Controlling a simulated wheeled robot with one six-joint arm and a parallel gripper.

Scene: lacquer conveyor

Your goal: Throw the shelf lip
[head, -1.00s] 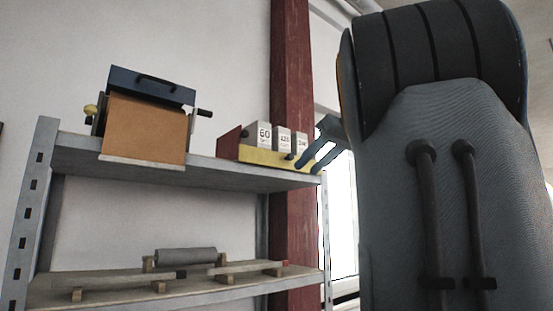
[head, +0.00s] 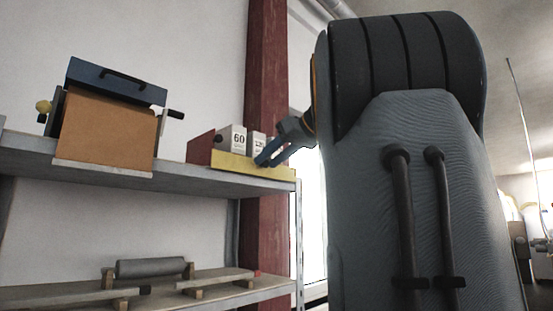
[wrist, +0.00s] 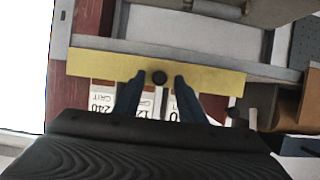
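The yellow shelf lip (head: 233,167) stands as a low board along the front of the grit blocks on the upper shelf. In the wrist view, which looks upside down, the lip (wrist: 105,66) crosses the picture and bears a round black knob (wrist: 159,77) near its middle. My gripper (head: 265,161) is at the right half of the lip. In the wrist view its two blue fingers (wrist: 159,80) are apart, one on each side of the knob, with gaps visible between. I cannot tell the exact depth from knob to fingers.
White grit blocks (head: 232,138) stand behind the lip, by a red end panel (head: 200,150). Left of them on the upper shelf (head: 190,184) is a blue-topped box with an orange front (head: 105,130). A red post (head: 267,70) rises behind. A grey roller (head: 150,267) lies on the lower shelf.

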